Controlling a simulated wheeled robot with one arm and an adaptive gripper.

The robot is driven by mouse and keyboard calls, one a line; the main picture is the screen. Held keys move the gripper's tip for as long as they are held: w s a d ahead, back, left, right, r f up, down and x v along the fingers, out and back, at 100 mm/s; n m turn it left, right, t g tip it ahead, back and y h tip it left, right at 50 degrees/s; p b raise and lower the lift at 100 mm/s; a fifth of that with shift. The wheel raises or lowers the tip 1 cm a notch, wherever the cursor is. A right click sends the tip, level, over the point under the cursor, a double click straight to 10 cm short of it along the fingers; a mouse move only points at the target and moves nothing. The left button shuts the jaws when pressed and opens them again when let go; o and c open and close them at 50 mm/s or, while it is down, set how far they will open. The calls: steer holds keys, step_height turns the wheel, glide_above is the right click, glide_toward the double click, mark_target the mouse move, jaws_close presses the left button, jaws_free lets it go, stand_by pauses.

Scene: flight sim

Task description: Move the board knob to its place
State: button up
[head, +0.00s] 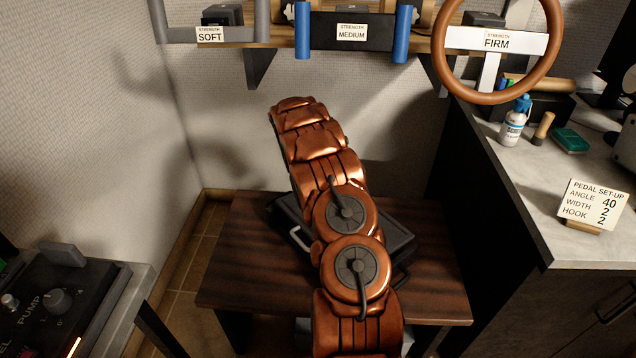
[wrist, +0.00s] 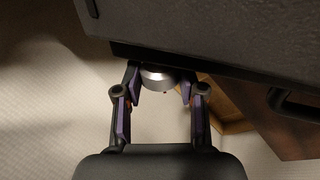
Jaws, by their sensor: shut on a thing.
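In the wrist view my gripper (wrist: 160,84) has its two purple-padded fingers on either side of a round silver knob (wrist: 158,76), and it is shut on it. Only part of the knob shows; its top is hidden under the edge of a large dark body (wrist: 225,35). I cannot tell whether the knob touches that body. In the head view my copper arm reaches over the low wooden table and hides my gripper and the knob. A black case (head: 398,238) with handles lies on the table, partly behind my arm.
The wooden table (head: 245,265) has bare room at left. A PUMP panel (head: 70,305) stands at lower left. Above are shelf items labelled SOFT, MEDIUM and FIRM, with a brown steering wheel (head: 552,60). The right counter (head: 545,190) holds a bottle (head: 513,127) and a pedal set-up card (head: 592,205).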

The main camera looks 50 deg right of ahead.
steer(key=shift+a+f+g+h+b, duration=0.1)
steer(key=shift+f+g+h+b, duration=0.1)
steer(key=shift+h+b, duration=1.05)
steer(key=shift+a+f+g+h+b, duration=0.15)
steer(key=shift+h+b, duration=0.3)
steer(key=shift+b, duration=2.05)
steer(key=shift+r+h+b, duration=0.15)
steer(key=shift+h+b, duration=0.3)
steer(key=shift+h, duration=0.05)
steer(key=o, duration=1.1)
steer(key=shift+o, duration=0.2)
steer(key=v, duration=1.2)
steer(key=shift+w, duration=0.1)
